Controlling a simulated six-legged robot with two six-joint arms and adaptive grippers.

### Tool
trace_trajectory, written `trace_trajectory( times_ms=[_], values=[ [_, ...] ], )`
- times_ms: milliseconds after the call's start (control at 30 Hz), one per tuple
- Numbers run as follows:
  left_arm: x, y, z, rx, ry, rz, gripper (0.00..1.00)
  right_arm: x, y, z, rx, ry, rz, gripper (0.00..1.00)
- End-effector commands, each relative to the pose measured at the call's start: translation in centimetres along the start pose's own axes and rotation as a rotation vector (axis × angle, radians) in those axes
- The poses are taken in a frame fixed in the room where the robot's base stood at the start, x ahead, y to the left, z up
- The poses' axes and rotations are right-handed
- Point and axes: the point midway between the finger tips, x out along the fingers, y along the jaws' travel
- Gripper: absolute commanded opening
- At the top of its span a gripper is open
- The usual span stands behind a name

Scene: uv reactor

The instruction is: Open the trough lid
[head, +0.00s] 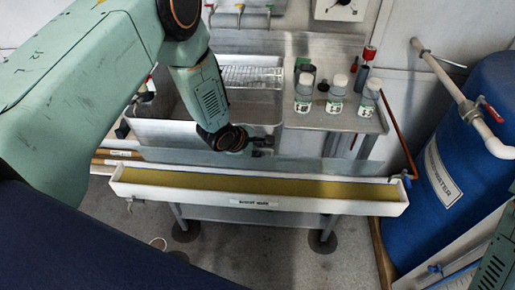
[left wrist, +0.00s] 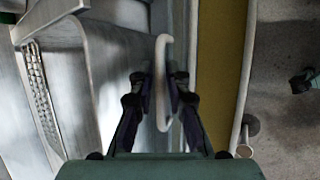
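The trough (head: 257,200) is a long white channel with yellow-brown contents, across the middle of the head view. Its lid (head: 330,165) looks like a thin, grey, see-through panel along the trough's back edge, tilted up and clear of the yellow-brown surface. My left gripper (head: 262,146) is at the lid's upper edge, near its middle. In the left wrist view a white loop handle (left wrist: 163,50) lies between the fingers of the left gripper (left wrist: 160,88), which are closed in on it. The fingers partly hide the handle. My right gripper is not seen.
A steel sink (head: 165,133) with a wire rack (head: 250,77) stands behind the trough. Several capped bottles (head: 337,93) stand on the steel counter at right. A blue drum (head: 490,130) with a white pipe (head: 445,80) is at far right. Floor is clear in front.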

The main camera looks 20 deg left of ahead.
Motion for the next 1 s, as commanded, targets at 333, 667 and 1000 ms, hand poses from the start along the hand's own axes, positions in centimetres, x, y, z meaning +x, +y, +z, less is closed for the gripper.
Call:
trace_trajectory(
  times_ms=[333,667,1000],
  values=[
    [0.1,-0.1,-0.1,-0.001,0.002,-0.005,0.32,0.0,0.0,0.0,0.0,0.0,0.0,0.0],
    [-2.5,0.0,-0.1,-0.005,0.003,-0.004,0.32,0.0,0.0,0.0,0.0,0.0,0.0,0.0],
    [-9.0,0.0,0.0,-0.005,0.001,-0.003,0.32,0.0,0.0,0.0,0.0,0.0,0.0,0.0]
  ],
)
